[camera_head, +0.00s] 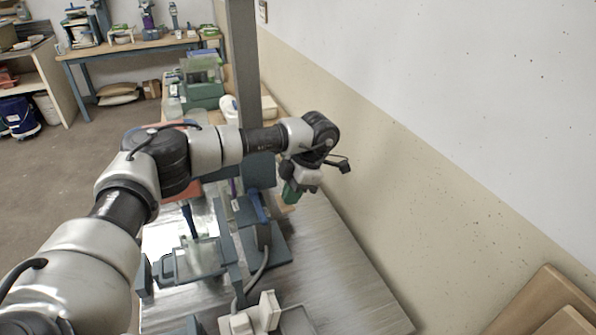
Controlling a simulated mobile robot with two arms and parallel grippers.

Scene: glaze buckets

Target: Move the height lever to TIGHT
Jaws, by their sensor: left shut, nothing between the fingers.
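My left arm reaches across the view, and its gripper (302,181) hangs over the metal table (345,280) near the wall. It is shut and empty. A green piece (290,193) shows right below it; I cannot tell whether they touch. A blue-grey device (266,244) with an upright blue handle-like part (258,207) stands on the table, left of and nearer than the gripper. I cannot tell whether this part is the height lever. No TIGHT mark is readable. My right gripper is not in view.
A clear-topped device (200,260) stands to the left, and white blocks (250,318) lie at the front. A grey post (243,75) rises behind my arm. The wall (430,110) bounds the right side. The table's right part is bare.

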